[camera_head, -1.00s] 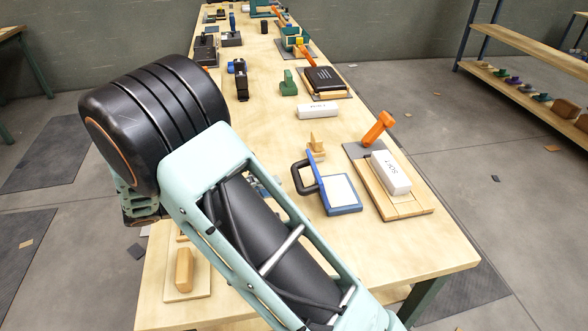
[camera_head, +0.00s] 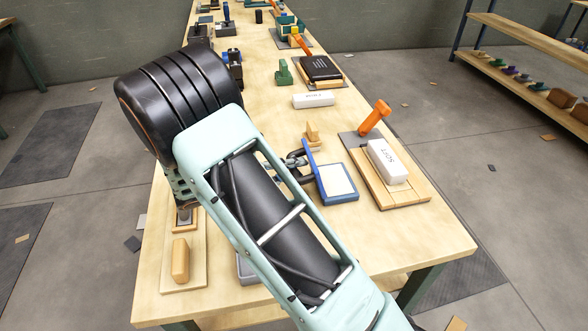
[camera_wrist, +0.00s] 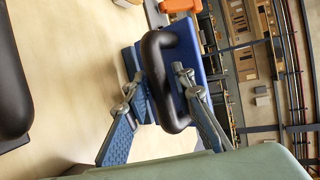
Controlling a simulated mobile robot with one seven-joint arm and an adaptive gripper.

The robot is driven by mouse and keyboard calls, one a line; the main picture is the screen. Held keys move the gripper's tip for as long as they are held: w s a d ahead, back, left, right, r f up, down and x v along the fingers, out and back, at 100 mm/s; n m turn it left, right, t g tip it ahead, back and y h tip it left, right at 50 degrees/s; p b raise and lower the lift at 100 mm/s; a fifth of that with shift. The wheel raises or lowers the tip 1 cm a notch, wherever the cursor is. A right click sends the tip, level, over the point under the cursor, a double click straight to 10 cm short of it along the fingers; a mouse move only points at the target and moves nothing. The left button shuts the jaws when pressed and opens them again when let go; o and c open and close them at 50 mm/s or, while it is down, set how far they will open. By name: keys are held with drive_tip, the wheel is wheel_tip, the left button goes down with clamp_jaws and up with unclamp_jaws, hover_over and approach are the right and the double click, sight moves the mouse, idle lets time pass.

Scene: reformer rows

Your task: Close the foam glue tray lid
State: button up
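The blue glue tray (camera_head: 344,199) with a pale foam pad lies on the bench at centre right in the head view. Its blue lid (camera_head: 314,168) stands raised along the tray's left edge. A thick black loop handle is on the lid's outer side, and in the head view it is partly hidden by my gripper (camera_head: 297,162). In the wrist view the black handle (camera_wrist: 158,80) stands between the two fingers of my gripper (camera_wrist: 157,82). The fingers are apart, and I cannot tell whether either touches the handle. The lid (camera_wrist: 205,68) is behind it.
A white lettered block (camera_head: 387,162) on a wooden board and an orange handle (camera_head: 374,117) stand right of the tray. A small wooden piece (camera_head: 312,134) is just behind it. A wooden block on a board (camera_head: 180,262) lies front left.

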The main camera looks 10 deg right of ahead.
clamp_jaws()
